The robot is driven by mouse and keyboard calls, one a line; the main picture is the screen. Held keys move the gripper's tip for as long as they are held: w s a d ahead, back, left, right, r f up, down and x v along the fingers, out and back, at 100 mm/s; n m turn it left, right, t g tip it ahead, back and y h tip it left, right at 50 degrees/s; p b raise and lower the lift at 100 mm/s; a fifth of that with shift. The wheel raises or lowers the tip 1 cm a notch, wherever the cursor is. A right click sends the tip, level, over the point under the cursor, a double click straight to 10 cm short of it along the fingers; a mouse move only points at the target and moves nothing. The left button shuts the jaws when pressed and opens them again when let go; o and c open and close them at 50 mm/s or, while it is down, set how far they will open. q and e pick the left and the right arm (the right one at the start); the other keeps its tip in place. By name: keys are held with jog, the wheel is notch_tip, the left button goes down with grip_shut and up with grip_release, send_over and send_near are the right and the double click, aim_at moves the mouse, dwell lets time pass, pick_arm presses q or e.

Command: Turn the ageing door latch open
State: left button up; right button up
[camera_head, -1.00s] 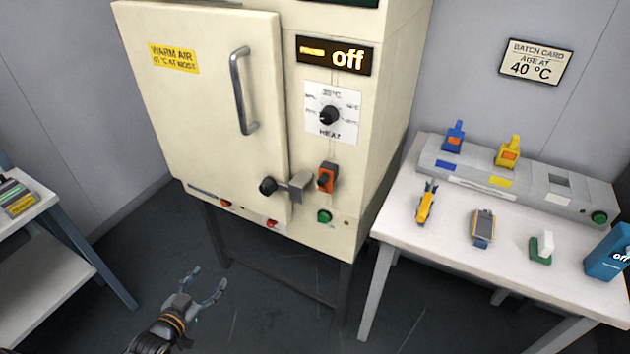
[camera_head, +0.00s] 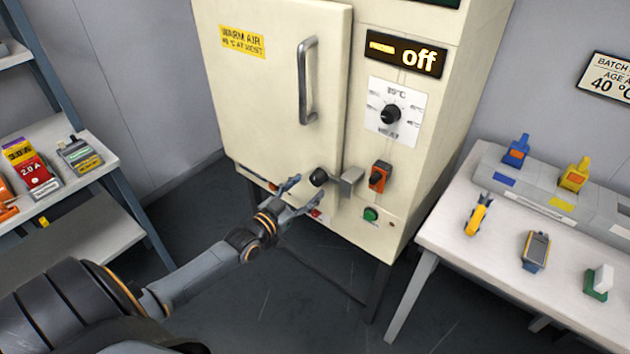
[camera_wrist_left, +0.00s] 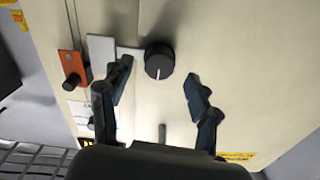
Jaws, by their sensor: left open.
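The ageing door latch is a grey metal block (camera_head: 350,182) at the lower door edge, with an arm ending in a black round knob (camera_head: 319,176). The arm lies roughly level and the knob is over the cream door (camera_head: 275,100), which looks shut. My left gripper (camera_head: 303,194) is open, just left of and below the knob in the head view. In the left wrist view the knob (camera_wrist_left: 159,60) shows between the two spread fingertips (camera_wrist_left: 158,74), with a gap on each side. Contact does not show. My right gripper is not in view.
An orange switch (camera_head: 379,177), a green button (camera_head: 371,214) and a heat dial (camera_head: 390,114) sit right of the latch. A vertical handle (camera_head: 308,80) is above it. A white table (camera_head: 450,230) stands right, and a shelf (camera_head: 95,160) with packs left.

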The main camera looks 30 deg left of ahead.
aim_at(314, 182)
pick_arm(q)
jog(key=shift+w+d, duration=0.15)
jog(key=shift+w, duration=1.85)
grip_shut()
